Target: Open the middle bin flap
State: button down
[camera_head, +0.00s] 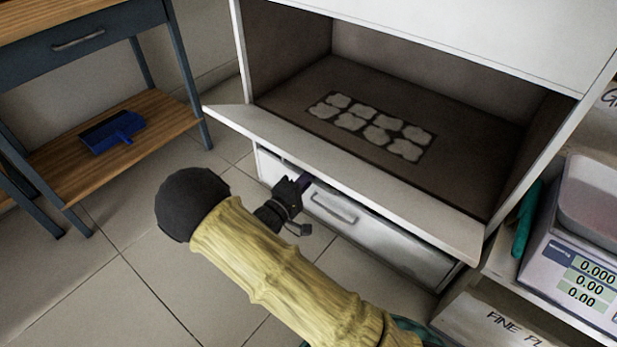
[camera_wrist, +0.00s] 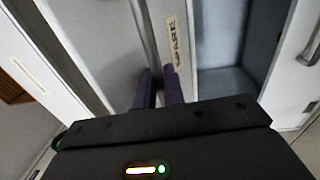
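A white cabinet holds an open dark compartment, and its flap (camera_head: 380,188) is swung down and outward, jutting toward me. The compartment floor (camera_head: 460,150) shows a patch of pale blotches. My gripper (camera_head: 303,182) is at the flap's front edge, on its lower side. In the wrist view, the two dark purple fingers (camera_wrist: 160,88) point forward with a narrow gap between them. A pale panel edge runs toward that gap, but I cannot tell if the fingers touch or grip it. A label reading "SPARE" (camera_wrist: 179,45) sits on a panel beside the fingers.
A scale (camera_head: 580,265) stands on a shelf at the right. A workbench with a blue dustpan-like item (camera_head: 113,132) is at the left. Tiled floor (camera_head: 130,240) is clear between them.

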aim_at(312, 166)
jog(key=shift+r, duration=0.1)
jog(key=r+p, duration=0.1)
jog(key=p, duration=0.1)
jog(key=r+p, duration=0.1)
jog(key=p, duration=0.2)
jog(key=shift+w+d+g, duration=0.1)
jog(key=shift+w+g, duration=0.2)
jog(key=p, duration=0.1)
jog(key=r+p, duration=0.1)
jog(key=shift+w+d+g+y+p, duration=0.15)
jog(key=shift+d+g+y+p, duration=0.15)
jog(key=shift+d+y+p, duration=0.1)
jog(key=shift+w+r+g+p, duration=0.1)
jog(key=shift+r+g+p, duration=0.15)
jog(key=shift+p, duration=0.95)
jog(key=shift+a+f+y, duration=0.1)
jog(key=shift+f+y, duration=0.1)
jog(key=shift+y, duration=0.1)
jog(key=c, duration=1.9)
grip_release()
